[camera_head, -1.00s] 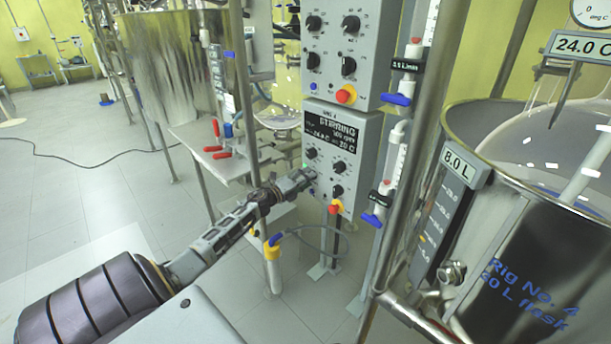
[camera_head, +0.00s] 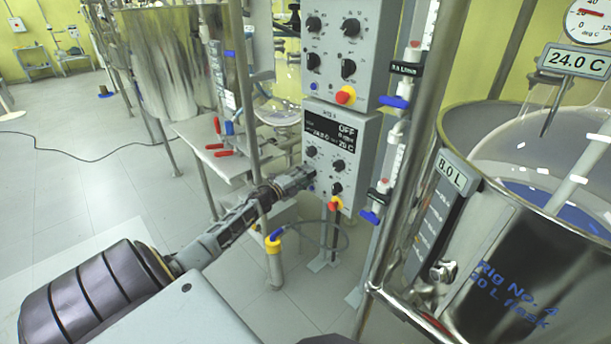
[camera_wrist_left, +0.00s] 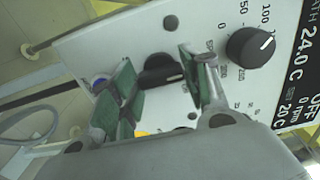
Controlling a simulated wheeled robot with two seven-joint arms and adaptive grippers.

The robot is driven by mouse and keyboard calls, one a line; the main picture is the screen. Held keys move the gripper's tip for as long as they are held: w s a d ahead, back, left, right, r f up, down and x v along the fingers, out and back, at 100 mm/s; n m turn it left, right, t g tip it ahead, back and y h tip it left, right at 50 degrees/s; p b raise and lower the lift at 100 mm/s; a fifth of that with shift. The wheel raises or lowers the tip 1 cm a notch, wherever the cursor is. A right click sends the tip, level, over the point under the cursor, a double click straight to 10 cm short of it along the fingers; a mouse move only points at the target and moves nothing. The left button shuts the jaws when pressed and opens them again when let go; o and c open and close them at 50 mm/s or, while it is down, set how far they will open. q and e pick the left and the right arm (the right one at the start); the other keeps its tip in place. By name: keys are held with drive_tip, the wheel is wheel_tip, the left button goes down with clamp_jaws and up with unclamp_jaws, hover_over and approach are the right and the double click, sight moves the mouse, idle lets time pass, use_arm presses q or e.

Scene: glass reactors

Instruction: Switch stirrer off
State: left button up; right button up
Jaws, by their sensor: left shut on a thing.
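The lower grey control box (camera_head: 354,135) hangs on the rig frame; its dark display (camera_head: 332,134) reads OFF, 0 rpm and 20 C. My left gripper (camera_head: 309,177) is at the lower left of its panel. In the left wrist view, the green-padded fingers (camera_wrist_left: 157,76) stand on both sides of a black knob (camera_wrist_left: 160,72) and are shut on it. Another black knob (camera_wrist_left: 252,46) with a numbered scale sits between it and the display (camera_wrist_left: 298,97). The gripped knob is hidden in the head view. My right gripper is not in view.
A second control box (camera_head: 340,45) sits directly above. A metal vessel (camera_head: 520,260) stands at right, with metal posts and blue-handled valves (camera_head: 394,102) between.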

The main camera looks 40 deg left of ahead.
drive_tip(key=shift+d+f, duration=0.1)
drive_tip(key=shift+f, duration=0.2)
use_arm(q)
drive_tip(key=o, duration=1)
drive_tip(key=shift+s, duration=0.1)
drive_tip(key=shift+s+a, duration=0.2)
drive_tip(key=shift+s, duration=1.75)
drive_tip(key=shift+s+a, duration=0.15)
drive_tip(key=shift+s, duration=1.8)
drive_tip(key=shift+s+a, duration=0.2)
drive_tip(key=shift+s, duration=1.75)
